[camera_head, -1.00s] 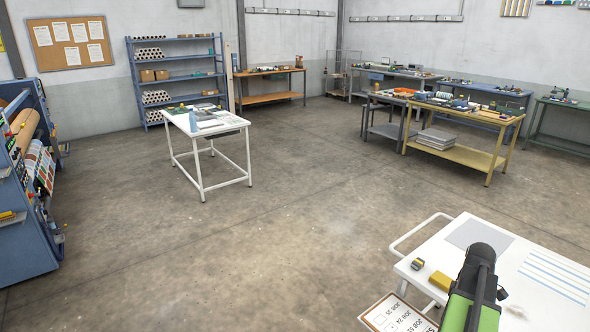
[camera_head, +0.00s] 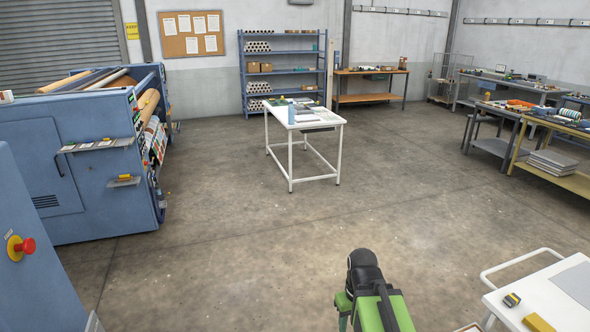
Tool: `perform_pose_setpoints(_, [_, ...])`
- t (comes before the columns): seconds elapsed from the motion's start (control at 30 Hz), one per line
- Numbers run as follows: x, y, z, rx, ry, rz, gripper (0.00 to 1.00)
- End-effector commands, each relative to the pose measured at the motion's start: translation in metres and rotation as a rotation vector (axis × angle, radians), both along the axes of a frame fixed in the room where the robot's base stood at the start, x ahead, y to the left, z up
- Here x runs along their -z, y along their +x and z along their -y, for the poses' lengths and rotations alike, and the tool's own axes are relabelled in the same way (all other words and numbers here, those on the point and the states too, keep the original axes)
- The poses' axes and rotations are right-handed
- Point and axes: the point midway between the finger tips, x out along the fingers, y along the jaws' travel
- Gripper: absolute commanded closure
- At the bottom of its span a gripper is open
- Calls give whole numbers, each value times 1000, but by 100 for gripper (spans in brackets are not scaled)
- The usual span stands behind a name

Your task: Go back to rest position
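My green and black arm (camera_head: 372,290) rises at the bottom middle of the view, over bare concrete floor. Its rounded black joint is uppermost. I see no gripper fingers; the end of the arm is hidden or out of the frame. The arm is left of the white cart (camera_head: 540,303) and apart from it in the picture.
A blue press (camera_head: 60,180) stands at the left, with a red stop button (camera_head: 27,246) on a nearer blue panel. A white table (camera_head: 340,122) stands mid-room. Blue shelves (camera_head: 283,84) and workbenches line the back and right. The middle floor is clear.

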Motion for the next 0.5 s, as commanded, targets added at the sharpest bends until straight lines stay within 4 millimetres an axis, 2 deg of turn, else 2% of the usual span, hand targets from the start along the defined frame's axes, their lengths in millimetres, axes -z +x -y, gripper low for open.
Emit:
perform_pose_setpoints(0.1, [0,0,0,176,0,0,55])
perform_pose_setpoints(0.2, [0,0,1,254,0,0,55])
perform_pose_setpoints(0.5, [0,0,1,266,0,0,55])
